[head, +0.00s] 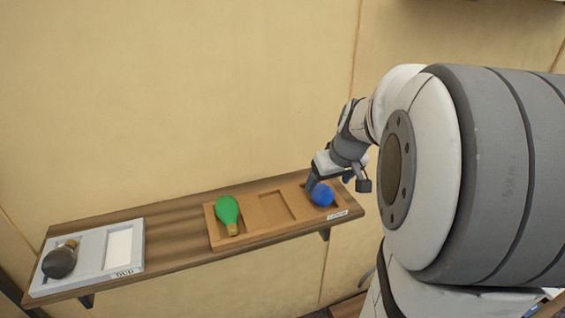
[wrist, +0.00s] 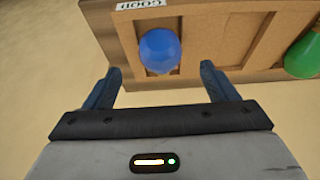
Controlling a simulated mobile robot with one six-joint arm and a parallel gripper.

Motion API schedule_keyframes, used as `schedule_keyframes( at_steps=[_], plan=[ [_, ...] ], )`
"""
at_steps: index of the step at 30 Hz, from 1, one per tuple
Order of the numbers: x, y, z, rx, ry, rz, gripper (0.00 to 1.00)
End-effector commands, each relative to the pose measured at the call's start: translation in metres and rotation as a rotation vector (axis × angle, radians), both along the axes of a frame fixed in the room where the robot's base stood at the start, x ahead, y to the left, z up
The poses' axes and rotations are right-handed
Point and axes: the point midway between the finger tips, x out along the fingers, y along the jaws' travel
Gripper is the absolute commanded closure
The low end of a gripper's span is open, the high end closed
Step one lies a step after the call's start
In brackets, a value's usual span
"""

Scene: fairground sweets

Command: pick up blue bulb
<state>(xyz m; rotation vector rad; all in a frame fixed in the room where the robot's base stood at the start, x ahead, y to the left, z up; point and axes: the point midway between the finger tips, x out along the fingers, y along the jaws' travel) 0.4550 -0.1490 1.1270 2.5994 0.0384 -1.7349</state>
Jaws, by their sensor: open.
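The blue bulb (head: 322,195) sits in the right-hand compartment of a wooden tray (head: 273,226) on the wall shelf. In the wrist view the blue bulb (wrist: 160,50) shows its round glass, just beyond my fingertips and between their lines. Its base is hidden. My gripper (head: 313,182) is at the tray's right end, close to the bulb, and partly hidden by its own wrist in the head view. In the wrist view my gripper (wrist: 160,75) is open, with its fingers apart and nothing held between them.
A green bulb (head: 228,214) lies in the tray's left compartment; the middle compartment is empty. A white tray (head: 95,284) labelled DUD holds a dark bulb (head: 60,260) at the shelf's left end. The wooden shelf (head: 176,230) is bare between the trays. A plain wall stands behind.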

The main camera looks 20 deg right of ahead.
Motion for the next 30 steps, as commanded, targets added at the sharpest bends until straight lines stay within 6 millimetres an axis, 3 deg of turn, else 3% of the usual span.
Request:
schedule_keyframes(
  at_steps=[12, 21, 30],
  plan=[
    [0.015, 0.002, -0.052, 0.001, 0.003, 0.002, 0.21],
    [0.016, 0.002, -0.055, -0.001, 0.001, 0.002, 0.22],
    [0.016, 0.002, -0.055, 0.0, 0.001, 0.002, 0.46]
  ],
)
